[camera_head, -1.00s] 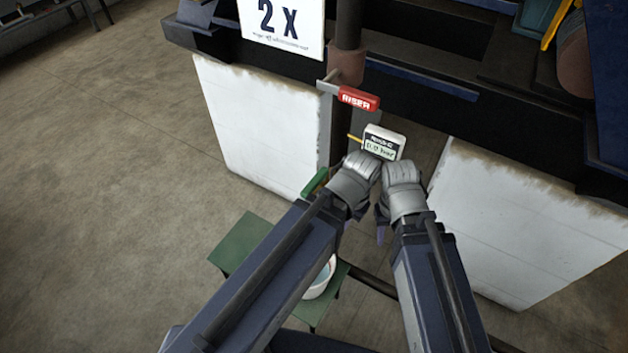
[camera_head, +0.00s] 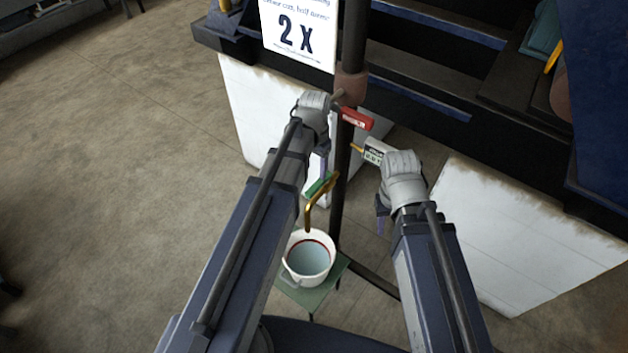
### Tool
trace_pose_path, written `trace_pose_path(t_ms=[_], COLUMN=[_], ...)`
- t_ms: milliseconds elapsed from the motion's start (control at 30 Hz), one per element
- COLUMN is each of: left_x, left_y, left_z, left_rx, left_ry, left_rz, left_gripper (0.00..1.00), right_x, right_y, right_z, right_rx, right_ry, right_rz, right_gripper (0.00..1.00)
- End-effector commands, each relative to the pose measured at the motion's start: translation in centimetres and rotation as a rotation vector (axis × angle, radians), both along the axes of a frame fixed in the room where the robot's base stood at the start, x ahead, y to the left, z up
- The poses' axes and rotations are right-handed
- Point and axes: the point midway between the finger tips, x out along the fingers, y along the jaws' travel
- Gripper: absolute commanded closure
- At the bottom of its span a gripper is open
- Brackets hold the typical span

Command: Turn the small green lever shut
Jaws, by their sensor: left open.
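The small green lever (camera_head: 320,184) sits on the brass spout (camera_head: 309,213), beside the dark vertical pipe (camera_head: 337,215). It lies slanted, its right end higher. My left gripper (camera_head: 323,166) is open, just above the green lever, with its fingers pointing down. Its wrist hides part of the fingers, and I cannot tell whether they touch the lever. My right gripper (camera_head: 381,222) hangs to the right of the pipe, apart from the lever. Its fingers are mostly hidden behind its wrist.
A red lever (camera_head: 354,119) with white lettering sits higher on the pipe. A white bucket (camera_head: 293,246) stands under the spout on a green stool (camera_head: 304,296). White panels flank the pipe.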

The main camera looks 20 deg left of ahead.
Motion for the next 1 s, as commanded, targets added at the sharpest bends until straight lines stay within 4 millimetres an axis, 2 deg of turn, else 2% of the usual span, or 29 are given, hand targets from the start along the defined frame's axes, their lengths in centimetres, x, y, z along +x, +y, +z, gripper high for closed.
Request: trace_pose_path(t_ms=[367, 800, 1000], left_x=[0.0, 0.0, 0.0], left_y=[0.0, 0.0, 0.0], left_z=[-1.5, -6.8, -8.0], left_rx=[0.0, 0.0, 0.0], left_ry=[0.0, 0.0, 0.0], left_rz=[0.0, 0.001, 0.001], left_gripper=[0.4, 0.4, 0.4], right_x=[0.0, 0.0, 0.0], right_y=[0.0, 0.0, 0.0], right_z=[-1.5, -6.8, -7.9], right_rx=[-0.001, -0.003, -0.002], right_ry=[0.0, 0.0, 0.001], right_rz=[0.002, 0.013, 0.015], right_gripper=[0.6, 0.6, 0.6])
